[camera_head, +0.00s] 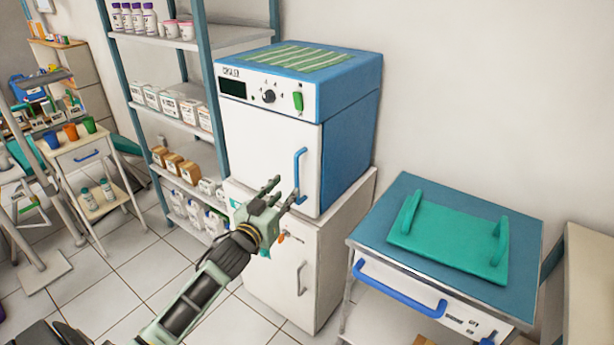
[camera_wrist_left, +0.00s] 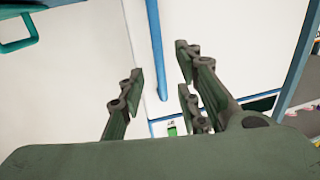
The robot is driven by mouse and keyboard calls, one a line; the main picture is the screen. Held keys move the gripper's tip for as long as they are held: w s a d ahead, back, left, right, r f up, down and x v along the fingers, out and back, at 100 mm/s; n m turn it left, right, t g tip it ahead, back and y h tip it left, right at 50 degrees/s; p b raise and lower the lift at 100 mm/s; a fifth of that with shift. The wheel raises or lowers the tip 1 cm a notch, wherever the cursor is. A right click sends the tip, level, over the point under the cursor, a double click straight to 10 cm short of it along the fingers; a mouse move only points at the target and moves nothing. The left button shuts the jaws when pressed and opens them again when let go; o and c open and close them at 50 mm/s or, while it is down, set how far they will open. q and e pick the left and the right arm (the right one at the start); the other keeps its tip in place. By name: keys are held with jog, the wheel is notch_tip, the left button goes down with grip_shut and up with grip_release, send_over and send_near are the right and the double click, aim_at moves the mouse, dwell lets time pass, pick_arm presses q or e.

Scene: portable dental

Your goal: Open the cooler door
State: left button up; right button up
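The cooler (camera_head: 268,146) is a blue and white box with a dark display, a knob and a green switch. It stands on a white cabinet, and its white front door (camera_head: 262,160) is shut. A vertical blue handle (camera_head: 299,168) is on the door's right side. My left gripper (camera_head: 284,190) is open in front of the handle's lower part. In the left wrist view the handle (camera_wrist_left: 155,45) shows between the two spread fingers (camera_wrist_left: 160,62). I cannot tell whether they touch it. My right gripper is in neither view.
The white cabinet (camera_head: 325,260) carries the cooler. A shelf rack (camera_head: 175,125) with bottles and boxes stands close on its left. At right is a blue-topped cart (camera_head: 375,225) with a teal tray (camera_head: 450,240). Tiled floor (camera_head: 130,270) is open at front left.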

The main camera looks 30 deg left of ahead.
aim_at(295, 177)
pick_arm(q)
jog(key=shift+w+a+r, duration=0.15)
jog(key=shift+w, duration=1.15)
jog(key=shift+w+a+r, duration=0.1)
jog(key=shift+w, duration=1.25)
jog(key=shift+w+a+r, duration=0.15)
jog(key=shift+w, duration=1.15)
jog(key=shift+c, duration=0.5)
grip_shut()
